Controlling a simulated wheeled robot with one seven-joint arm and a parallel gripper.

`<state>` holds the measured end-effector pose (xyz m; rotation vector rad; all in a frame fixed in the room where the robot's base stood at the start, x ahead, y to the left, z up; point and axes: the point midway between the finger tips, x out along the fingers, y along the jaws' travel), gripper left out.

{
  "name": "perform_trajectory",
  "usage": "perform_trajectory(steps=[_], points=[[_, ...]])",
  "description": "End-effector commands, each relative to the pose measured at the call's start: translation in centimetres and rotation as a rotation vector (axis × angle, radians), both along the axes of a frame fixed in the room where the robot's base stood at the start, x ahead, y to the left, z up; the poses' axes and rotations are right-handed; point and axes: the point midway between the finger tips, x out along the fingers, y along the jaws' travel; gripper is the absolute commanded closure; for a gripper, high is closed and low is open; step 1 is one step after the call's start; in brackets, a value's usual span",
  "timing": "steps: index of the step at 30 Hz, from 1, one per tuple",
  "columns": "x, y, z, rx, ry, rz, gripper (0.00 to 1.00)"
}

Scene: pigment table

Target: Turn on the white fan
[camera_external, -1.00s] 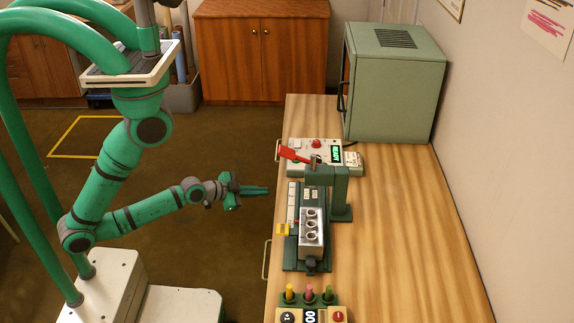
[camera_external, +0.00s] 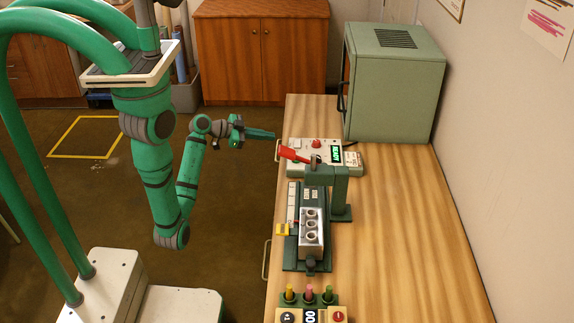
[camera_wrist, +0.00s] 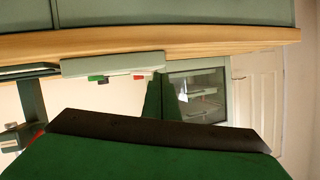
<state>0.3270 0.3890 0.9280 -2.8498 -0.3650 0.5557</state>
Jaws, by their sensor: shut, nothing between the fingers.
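I cannot make out a white fan in either view. In the wrist view, the shut fingers (camera_wrist: 161,98) stand up in the middle. A pale box (camera_wrist: 112,65) with small green, black and red parts is left of them, by the wooden table edge.
A green press stand with a red lever (camera_external: 294,153) stands on the table (camera_external: 400,230). A green cabinet (camera_external: 395,90) stands at the back, and a box with coloured pegs (camera_external: 309,297) at the front. The table's right side is clear.

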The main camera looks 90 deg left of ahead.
Motion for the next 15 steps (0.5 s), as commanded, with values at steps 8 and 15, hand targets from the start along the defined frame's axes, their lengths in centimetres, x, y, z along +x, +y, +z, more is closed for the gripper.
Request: perform_trajectory(steps=[8,15], points=[[-0.5,-0.5,5.4,-0.089,-0.107,-0.176,1.0],[-0.9,-1.0,6.7,-0.107,-0.123,-0.231,1.0]])
